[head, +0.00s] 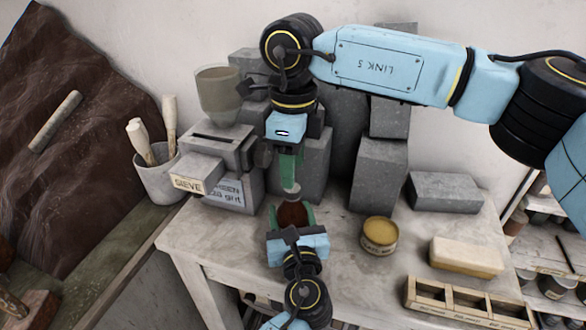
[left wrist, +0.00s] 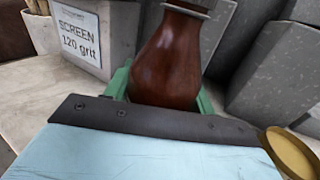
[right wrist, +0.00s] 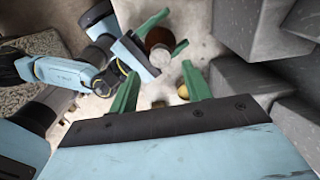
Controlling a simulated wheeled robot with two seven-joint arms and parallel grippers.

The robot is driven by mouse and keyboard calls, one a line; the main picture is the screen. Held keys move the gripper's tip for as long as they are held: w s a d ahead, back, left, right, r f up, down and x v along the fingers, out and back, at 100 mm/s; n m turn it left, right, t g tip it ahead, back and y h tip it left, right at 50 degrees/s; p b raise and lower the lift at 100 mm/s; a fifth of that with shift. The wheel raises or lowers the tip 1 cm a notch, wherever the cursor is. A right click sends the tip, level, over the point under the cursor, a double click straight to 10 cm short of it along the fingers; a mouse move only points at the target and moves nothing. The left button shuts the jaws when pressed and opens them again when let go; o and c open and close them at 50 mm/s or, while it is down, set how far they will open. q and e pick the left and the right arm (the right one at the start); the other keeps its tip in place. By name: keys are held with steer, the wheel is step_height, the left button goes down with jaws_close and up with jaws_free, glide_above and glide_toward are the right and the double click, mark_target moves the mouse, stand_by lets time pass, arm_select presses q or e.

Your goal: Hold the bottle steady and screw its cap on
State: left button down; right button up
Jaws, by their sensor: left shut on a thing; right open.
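The brown bottle (head: 292,214) stands upright on the worktable. My left gripper (head: 291,220) is shut around its body, one green finger on each side; the left wrist view shows the bottle (left wrist: 167,62) between these fingers. A pale grey round cap (right wrist: 160,56) sits at the bottle's top in the right wrist view; how far it is screwed down cannot be told. My right gripper (head: 290,178) points down just above the bottle's top. In the right wrist view its green fingers (right wrist: 160,88) are apart with nothing gripped.
A round tin (head: 380,237) stands right of the bottle. A pale block (head: 466,257) and a wooden divided tray (head: 470,301) lie further right. Grey blocks (head: 378,172) stand close behind. The sieve box (head: 217,150) is at left. Bare tabletop (head: 340,265) lies between bottle and tray.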

steer(key=shift+c, duration=0.3)
steer(key=shift+w+a+r+n, duration=0.1)
steer(key=shift+r+n, duration=1.65)
steer(key=shift+n, duration=0.35)
steer(key=shift+f, duration=4.05)
jaws_close()
steer(key=shift+o, duration=0.7)
jaws_free()
steer(key=shift+r, duration=0.15)
